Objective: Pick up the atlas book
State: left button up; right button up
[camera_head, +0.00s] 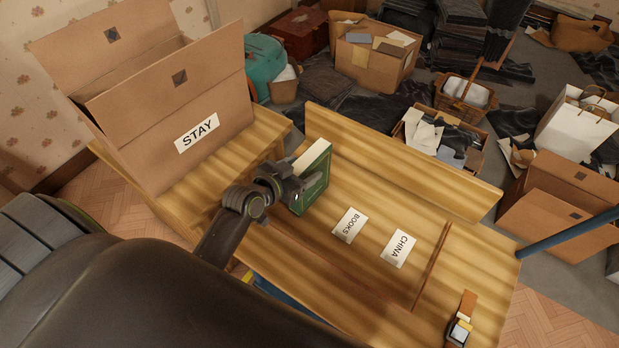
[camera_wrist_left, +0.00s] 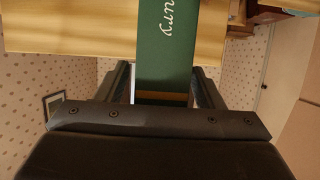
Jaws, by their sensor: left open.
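A thick green book (camera_head: 318,178) with pale page edges stands upright on the wooden table, near the back ledge. It is the only book I make out on the table; I cannot read a full title. My left gripper (camera_head: 289,190) is at the book's near left side and hides part of it. In the left wrist view the green cover (camera_wrist_left: 178,50) with white script lies between the two open fingers of the left gripper (camera_wrist_left: 165,82). I cannot tell whether either finger touches it. My right gripper is not in view.
A large cardboard box (camera_head: 175,130) marked STAY stands left of the book. Labels reading BOOKS (camera_head: 349,225) and CHINA (camera_head: 398,248) lie on the table, with bare wood around them. A low wooden ledge (camera_head: 400,160) runs behind. A watch (camera_head: 460,328) lies at the front right.

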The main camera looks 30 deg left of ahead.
pick_arm(q)
jog(key=shift+c, duration=0.3)
grip_shut()
jog(key=shift+w+r, duration=0.1)
dwell(0.4)
